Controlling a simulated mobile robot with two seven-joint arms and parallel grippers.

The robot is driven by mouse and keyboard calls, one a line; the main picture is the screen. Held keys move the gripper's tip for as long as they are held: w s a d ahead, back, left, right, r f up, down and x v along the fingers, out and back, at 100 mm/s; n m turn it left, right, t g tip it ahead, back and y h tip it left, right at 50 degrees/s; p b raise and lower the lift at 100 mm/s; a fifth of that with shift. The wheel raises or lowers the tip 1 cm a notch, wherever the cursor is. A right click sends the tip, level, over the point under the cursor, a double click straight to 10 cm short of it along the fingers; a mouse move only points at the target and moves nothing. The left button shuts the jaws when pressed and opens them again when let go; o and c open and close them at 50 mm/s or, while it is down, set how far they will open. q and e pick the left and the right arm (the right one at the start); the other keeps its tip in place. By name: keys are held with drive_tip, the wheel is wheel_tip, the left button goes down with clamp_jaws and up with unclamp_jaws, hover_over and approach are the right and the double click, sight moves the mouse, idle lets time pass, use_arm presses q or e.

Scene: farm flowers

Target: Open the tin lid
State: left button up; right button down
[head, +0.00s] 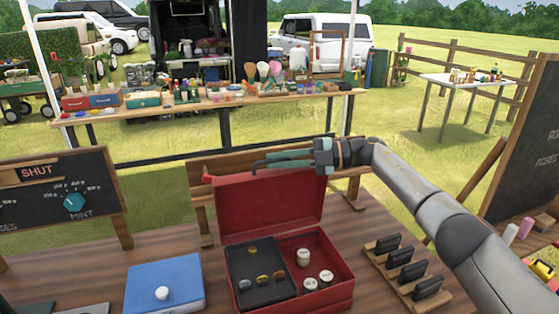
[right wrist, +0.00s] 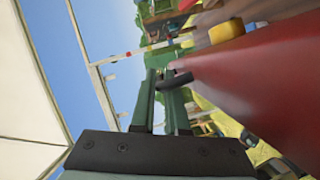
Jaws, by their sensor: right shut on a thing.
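The red tin (head: 343,296) stands on the wooden table with its lid (head: 265,208) raised about upright at the back. Inside are a black tray (head: 262,262) with several small coloured pieces and a side compartment with several white round pieces (head: 303,256). My right gripper (head: 262,163) is at the lid's upper edge, shut on the lid. In the right wrist view, its fingers (right wrist: 166,82) lie beside the large red lid surface (right wrist: 265,70); the exact contact is partly hidden. My left gripper does not show.
A blue box (head: 165,283) with a white knob is left of the tin. A wooden rack (head: 408,269) with black blocks is right of it. A sign board (head: 60,195) stands at left. A low wooden stand is behind the lid.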

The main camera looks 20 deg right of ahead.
drive_tip(key=shift+f, duration=0.1)
drive_tip(key=c, duration=1.2)
unclamp_jaws()
drive_tip(key=b+v, duration=0.2)
drive_tip(key=v, duration=1)
drive_tip(key=shift+d, duration=0.3)
drive_tip(key=shift+c, duration=0.3)
